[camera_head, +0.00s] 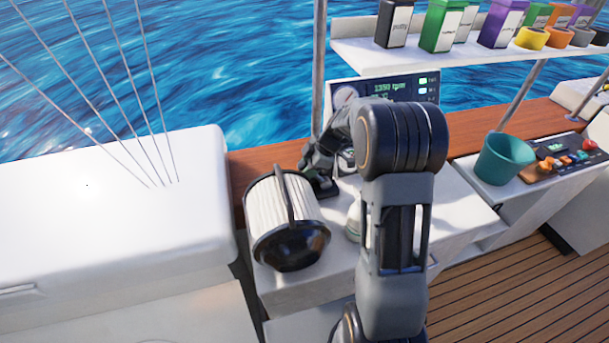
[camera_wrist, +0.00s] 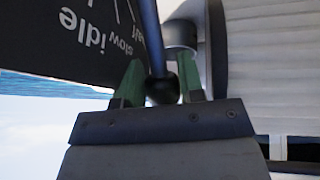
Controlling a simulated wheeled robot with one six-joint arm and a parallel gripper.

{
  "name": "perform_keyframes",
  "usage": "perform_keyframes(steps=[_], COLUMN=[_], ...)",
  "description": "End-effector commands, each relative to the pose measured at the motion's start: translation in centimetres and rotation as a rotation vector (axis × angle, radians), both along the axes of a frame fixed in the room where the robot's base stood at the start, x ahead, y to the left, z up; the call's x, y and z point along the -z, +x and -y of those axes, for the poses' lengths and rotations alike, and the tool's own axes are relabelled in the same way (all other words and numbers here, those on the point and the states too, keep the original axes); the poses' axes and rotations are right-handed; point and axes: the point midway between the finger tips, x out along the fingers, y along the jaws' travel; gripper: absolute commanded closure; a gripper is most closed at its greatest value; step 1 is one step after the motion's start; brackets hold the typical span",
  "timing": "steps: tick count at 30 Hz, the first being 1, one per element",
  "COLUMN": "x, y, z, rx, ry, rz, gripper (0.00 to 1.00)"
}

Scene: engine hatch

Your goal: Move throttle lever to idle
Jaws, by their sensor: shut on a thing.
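The throttle lever (camera_wrist: 152,38) shows in the wrist view as a grey rod ending in a dark round knob. My gripper (camera_wrist: 160,80) has its green fingers on either side of the knob and is shut on the lever. Beside the lever is a black scale plate (camera_wrist: 75,35) with the white words "idle" and "slow" and part of another word, plus white marks. In the head view my gripper (camera_head: 319,183) is low behind the pleated filter, and my arm hides part of this area. I cannot make out the lever there.
A display (camera_head: 385,88) behind reads about 1350 rpm. A teal bucket (camera_head: 503,158) and a button panel (camera_head: 565,160) are to the right. A shelf (camera_head: 440,48) with boxes hangs above.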

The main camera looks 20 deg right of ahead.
Motion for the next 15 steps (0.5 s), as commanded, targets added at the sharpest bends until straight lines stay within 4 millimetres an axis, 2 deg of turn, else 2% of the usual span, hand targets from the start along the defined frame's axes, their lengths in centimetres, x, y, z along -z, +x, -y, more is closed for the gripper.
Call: perform_keyframes(steps=[1, 15], x=[0.8, -1.0], y=[0.1, 0.1], z=[0.6, 4.6], rx=[0.005, 0.004], ry=[0.033, 0.42], rz=[0.007, 0.004], gripper=[1.0, 1.0])
